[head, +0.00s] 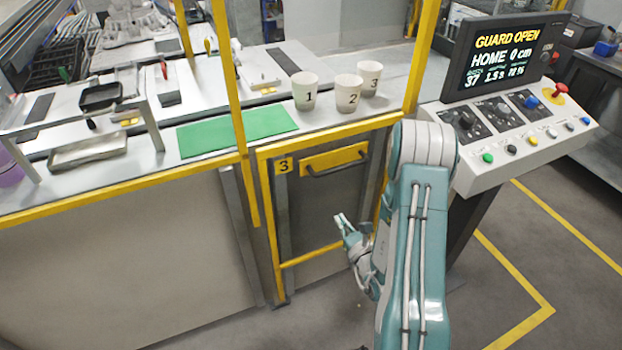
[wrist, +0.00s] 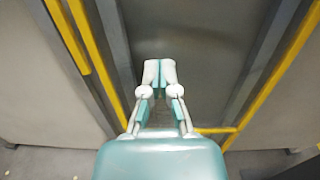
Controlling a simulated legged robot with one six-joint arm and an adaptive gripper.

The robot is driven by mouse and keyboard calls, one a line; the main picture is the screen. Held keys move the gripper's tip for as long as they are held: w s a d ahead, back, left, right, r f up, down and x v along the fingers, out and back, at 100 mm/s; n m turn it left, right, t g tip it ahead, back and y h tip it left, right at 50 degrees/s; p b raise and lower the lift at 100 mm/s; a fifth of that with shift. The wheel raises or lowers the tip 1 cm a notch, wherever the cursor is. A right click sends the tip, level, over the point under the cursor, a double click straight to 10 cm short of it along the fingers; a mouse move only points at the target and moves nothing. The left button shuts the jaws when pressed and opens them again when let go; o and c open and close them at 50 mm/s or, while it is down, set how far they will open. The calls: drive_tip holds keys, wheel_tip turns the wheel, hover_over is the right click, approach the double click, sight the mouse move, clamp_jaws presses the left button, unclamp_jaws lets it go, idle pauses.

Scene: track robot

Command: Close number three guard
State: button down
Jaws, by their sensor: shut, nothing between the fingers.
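The number three guard (head: 312,218) is a grey panel in a yellow frame, low on the front of the bench, with a "3" label at its upper left. Its yellow plate with a dark bar handle (head: 338,168) is near the top. The screen (head: 505,55) reads "GUARD OPEN", but I cannot tell a gap at the panel. My gripper (head: 341,218) is in front of the panel's lower right, below the handle. In the wrist view my gripper (wrist: 160,73) is shut and empty, pointing at the grey panel (wrist: 195,35). Any contact is unclear.
Cups labelled 1 (head: 304,92), 2 (head: 347,95) and 3 (head: 369,79) stand on the bench above the guard. A green mat (head: 237,131) lies left of them. A control console (head: 520,130) with coloured buttons stands at right. Yellow posts rise from the bench.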

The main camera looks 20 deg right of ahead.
drive_tip(key=w+r, duration=0.4)
drive_tip(key=w, duration=0.6)
drive_tip(key=shift+w+d, duration=0.3)
drive_tip(key=shift+d, duration=0.05)
drive_tip(key=shift+a, duration=0.15)
